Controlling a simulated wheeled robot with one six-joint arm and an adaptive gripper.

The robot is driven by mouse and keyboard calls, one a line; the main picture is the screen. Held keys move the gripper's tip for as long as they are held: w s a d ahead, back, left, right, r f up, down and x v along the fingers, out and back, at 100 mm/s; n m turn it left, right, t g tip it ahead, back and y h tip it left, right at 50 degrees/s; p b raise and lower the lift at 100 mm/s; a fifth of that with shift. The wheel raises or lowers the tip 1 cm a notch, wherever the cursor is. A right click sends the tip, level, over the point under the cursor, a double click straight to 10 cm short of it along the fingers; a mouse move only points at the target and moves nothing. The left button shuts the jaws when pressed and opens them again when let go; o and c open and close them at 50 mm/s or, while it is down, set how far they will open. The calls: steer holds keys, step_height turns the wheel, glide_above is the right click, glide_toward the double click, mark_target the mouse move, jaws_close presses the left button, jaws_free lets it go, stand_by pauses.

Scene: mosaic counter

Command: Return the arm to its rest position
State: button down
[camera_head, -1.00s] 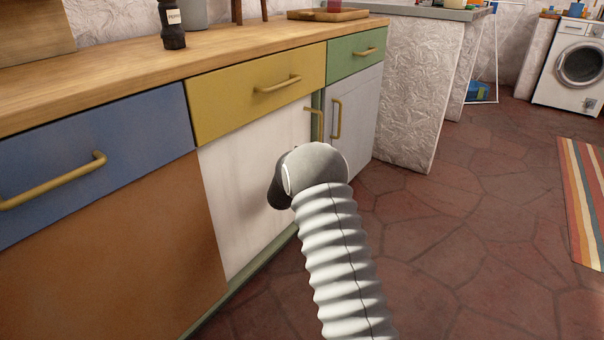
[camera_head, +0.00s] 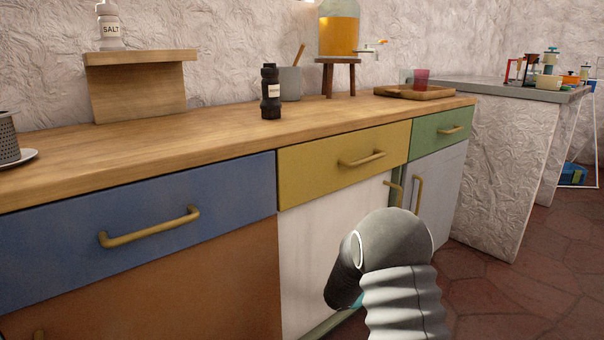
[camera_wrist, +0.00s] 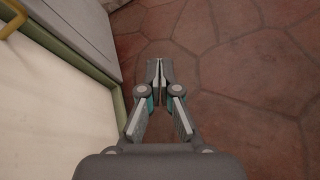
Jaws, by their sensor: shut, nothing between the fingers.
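My gripper (camera_wrist: 157,72) shows in the wrist view, pointing down toward the red stone floor (camera_wrist: 230,75). Its two fingers are together and hold nothing. In the head view my grey arm is in front of the white cabinet door, below the yellow drawer (camera_head: 345,160). The fingers are hidden behind my arm there. In the wrist view the white cabinet front (camera_wrist: 45,110) is to the left of the gripper, apart from it.
A wooden counter (camera_head: 200,140) runs along the wall, with a dark pepper mill (camera_head: 271,92), a drink dispenser (camera_head: 340,35) and a tray (camera_head: 440,94) on it. Brass handles (camera_head: 150,228) stick out from the drawers. Open floor (camera_head: 500,295) lies to the right.

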steer(key=s+a+r+m+g+y+p, duration=0.1)
steer(key=s+a+r+m+g+y, duration=0.1)
steer(key=s+r+m, duration=0.45)
steer(key=s+a+r+m+g+y+p, duration=0.1)
steer(key=s+a+m+g+y, duration=0.15)
steer(key=s, duration=0.75)
steer(key=s+a+r+m+g+y+p, duration=0.1)
steer(key=s+r+m+g+y, duration=0.15)
steer(key=s+r+m, duration=0.4)
steer(key=s+a+r+m+t+y+p, duration=0.2)
steer(key=s+a+r+t+p, duration=0.1)
steer(key=s+r, duration=0.5)
steer(key=s+a+r+m+t+y+p, duration=0.2)
steer(key=s+a+r, duration=0.3)
steer(key=s+r, duration=0.3)
steer(key=shift+t+y+p, duration=0.6)
steer(key=shift+t+y, duration=0.1)
steer(key=shift+t, duration=0.1)
